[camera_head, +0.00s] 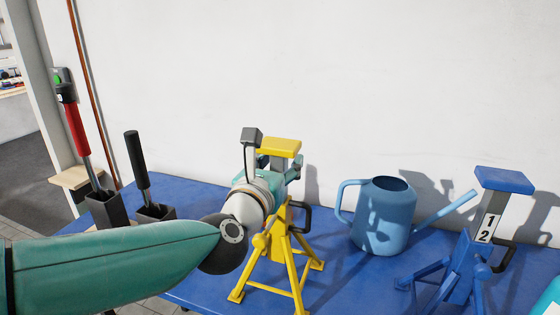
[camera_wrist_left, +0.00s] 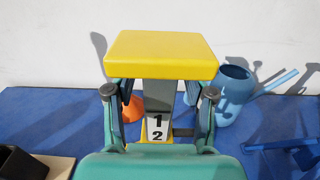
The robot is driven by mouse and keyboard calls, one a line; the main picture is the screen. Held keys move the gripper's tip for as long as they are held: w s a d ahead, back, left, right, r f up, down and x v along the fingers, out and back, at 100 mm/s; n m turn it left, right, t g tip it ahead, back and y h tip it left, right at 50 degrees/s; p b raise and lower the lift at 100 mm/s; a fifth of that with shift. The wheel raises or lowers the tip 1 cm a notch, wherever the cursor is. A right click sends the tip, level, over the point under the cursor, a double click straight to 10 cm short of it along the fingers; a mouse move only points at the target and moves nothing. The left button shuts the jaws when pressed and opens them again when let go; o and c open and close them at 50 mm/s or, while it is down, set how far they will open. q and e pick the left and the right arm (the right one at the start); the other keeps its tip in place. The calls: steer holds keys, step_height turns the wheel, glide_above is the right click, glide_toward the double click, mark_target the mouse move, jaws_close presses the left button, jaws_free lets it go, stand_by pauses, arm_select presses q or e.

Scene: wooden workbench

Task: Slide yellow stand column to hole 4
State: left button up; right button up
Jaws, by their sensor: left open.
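The yellow stand (camera_head: 279,248) stands upright on the blue bench top, with splayed legs, a flat yellow head (camera_head: 281,146) and a dark handle at its side. In the left wrist view its yellow head (camera_wrist_left: 162,54) tops a grey column (camera_wrist_left: 160,98) labelled 1 and 2; the lower column is hidden. My left gripper (camera_head: 281,168) is open just under the head; the wrist view shows its fingers (camera_wrist_left: 159,100) on either side of the column, with visible gaps.
A blue watering can (camera_head: 383,216) stands right of the yellow stand. A blue stand (camera_head: 476,250), also labelled 1 and 2, is farther right. Dark holders (camera_head: 107,209) with handled tools are at left. An orange object (camera_wrist_left: 132,109) shows behind the left finger. A white wall is behind.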

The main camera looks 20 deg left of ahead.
arm_select(q)
steer(key=shift+c, duration=0.3)
jaws_close()
